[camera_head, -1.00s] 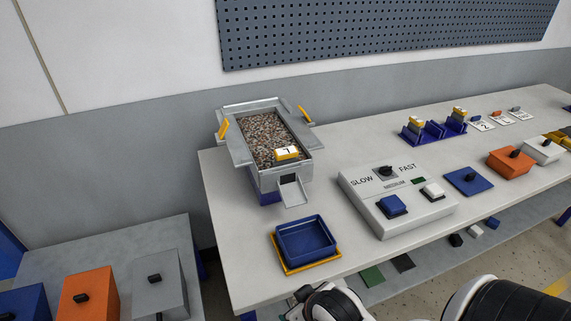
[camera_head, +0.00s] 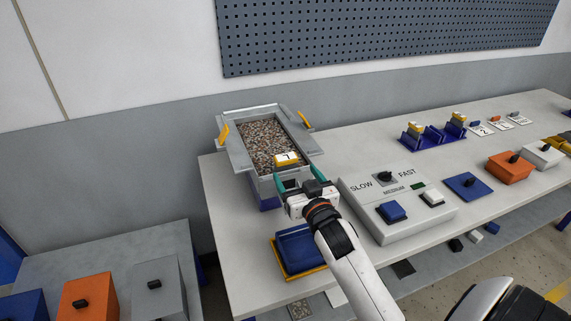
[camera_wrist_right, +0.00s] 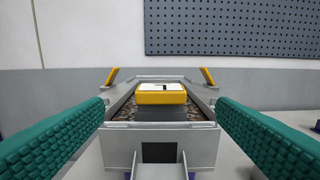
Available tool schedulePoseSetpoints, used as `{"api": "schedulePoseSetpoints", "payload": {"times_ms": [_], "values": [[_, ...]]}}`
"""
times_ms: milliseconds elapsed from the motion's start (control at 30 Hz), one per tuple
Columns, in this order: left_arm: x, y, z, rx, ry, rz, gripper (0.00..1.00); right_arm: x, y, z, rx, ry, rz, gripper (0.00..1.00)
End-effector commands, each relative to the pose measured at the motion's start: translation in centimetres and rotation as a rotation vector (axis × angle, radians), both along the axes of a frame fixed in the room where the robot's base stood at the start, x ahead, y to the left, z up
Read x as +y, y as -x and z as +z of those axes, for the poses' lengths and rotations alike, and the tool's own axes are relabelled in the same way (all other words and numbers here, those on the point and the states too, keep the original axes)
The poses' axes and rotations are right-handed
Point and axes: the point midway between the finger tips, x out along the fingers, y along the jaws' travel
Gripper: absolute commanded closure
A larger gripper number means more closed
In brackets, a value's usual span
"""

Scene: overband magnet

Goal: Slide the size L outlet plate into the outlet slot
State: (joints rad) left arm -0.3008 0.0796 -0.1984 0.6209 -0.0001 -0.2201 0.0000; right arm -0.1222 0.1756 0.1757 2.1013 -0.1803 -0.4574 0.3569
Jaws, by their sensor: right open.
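A yellow block (camera_head: 287,158) with a white label on top, probably the outlet plate's grip, sits at the front end of the gravel-filled grey hopper (camera_head: 236,150). Its dark mark looks like a 7 or an upturned L. In the right wrist view, the yellow block (camera_wrist_right: 161,95) is centred, with a grey surface below it. The dark outlet opening (camera_wrist_right: 159,152) is in the hopper's front wall; the slot itself is hard to make out. My right gripper (camera_head: 297,176) is open and empty in front of the hopper, its teal fingers apart on either side of the block's line. My left gripper is out of view.
The speed control box (camera_head: 420,215) stands close to the right. A blue rack (camera_head: 437,134) with yellow-topped pieces is farther back.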

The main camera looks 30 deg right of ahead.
Motion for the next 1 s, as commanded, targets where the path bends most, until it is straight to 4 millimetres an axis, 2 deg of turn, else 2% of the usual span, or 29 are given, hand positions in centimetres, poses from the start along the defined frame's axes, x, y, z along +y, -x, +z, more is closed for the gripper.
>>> {"api": "schedulePoseSetpoints", "payload": {"times_ms": [100,367,633,767,967,1000], "values": [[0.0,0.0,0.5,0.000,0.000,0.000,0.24,-0.5,-2.0,0.2,0.002,0.003,0.000,0.20],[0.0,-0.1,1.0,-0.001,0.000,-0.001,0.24,-1.0,-3.9,0.1,0.002,0.001,0.000,0.20],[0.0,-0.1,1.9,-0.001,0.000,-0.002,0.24,-1.9,-7.5,-0.1,0.003,0.001,0.000,0.20],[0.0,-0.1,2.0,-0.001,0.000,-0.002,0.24,-2.0,-8.2,-0.2,0.002,0.001,0.001,0.20],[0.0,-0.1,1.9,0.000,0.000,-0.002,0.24,-2.0,-8.2,-0.3,0.003,0.000,0.001,0.20],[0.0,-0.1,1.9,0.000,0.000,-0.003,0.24,-2.0,-8.2,-0.3,0.003,0.000,0.001,0.27]]}}
